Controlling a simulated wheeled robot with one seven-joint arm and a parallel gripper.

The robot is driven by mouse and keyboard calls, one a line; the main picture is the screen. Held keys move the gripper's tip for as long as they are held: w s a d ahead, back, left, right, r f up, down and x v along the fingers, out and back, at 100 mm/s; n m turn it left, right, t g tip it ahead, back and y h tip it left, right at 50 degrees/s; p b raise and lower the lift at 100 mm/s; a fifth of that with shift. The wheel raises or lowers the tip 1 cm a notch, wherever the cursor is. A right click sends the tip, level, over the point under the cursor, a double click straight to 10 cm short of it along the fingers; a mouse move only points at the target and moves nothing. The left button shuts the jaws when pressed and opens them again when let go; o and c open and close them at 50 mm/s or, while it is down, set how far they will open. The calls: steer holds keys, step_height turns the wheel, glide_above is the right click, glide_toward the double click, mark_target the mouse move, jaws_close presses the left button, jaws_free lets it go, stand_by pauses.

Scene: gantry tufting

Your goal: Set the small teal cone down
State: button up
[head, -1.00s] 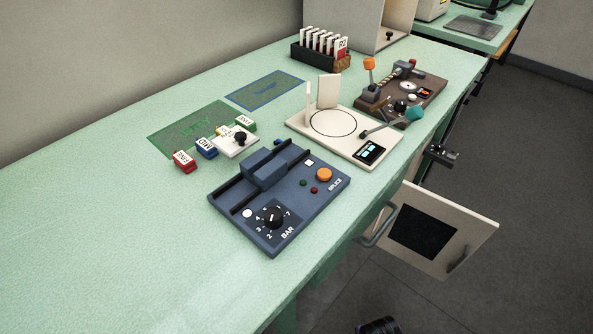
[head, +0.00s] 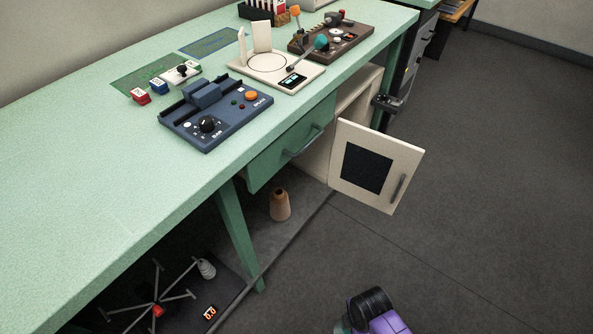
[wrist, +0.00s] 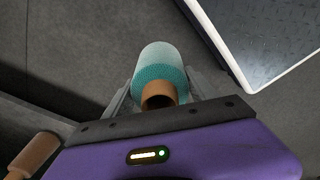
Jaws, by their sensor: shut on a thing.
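The small teal cone (wrist: 160,68) is held in my gripper (wrist: 163,90) in the wrist view. Its yarn is pale at the far end and deeper teal nearer me, with a brown core end (wrist: 158,96) facing the wrist. The grey fingers lie on either side of it. Dark grey floor shows behind the cone, and I cannot tell how far below it is. In the head view my purple and black wrist (head: 375,312) is at the bottom edge, over the floor. Only a sliver of teal shows beside it there, and the fingers are hidden.
A tan cone (head: 280,205) stands on the floor-level surface under the green bench (head: 90,165). A cabinet door (head: 405,160) hangs open. A swift-like stand with metal arms (head: 158,310) is at lower left. A white-edged dark panel (wrist: 265,40) is close at upper right. Floor at right is clear.

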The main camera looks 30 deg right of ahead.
steer(key=s+m, duration=0.2)
steer(key=m, duration=0.1)
steer(key=shift+s+a+r, duration=0.1)
steer(key=shift+a+r, duration=0.05)
steer(key=shift+r, duration=0.2)
steer(key=w+a+r+m+p, duration=0.2)
steer(key=w+r+m+p, duration=0.2)
steer(key=w+r, duration=0.8)
steer(key=w+a+r+m+p, duration=0.3)
steer(key=w+r+m+p, duration=0.2)
steer(key=w+r, duration=0.8)
step_height(320, 180, up, 8)
steer(key=shift+p, duration=0.7)
steer(key=shift+s, duration=0.1)
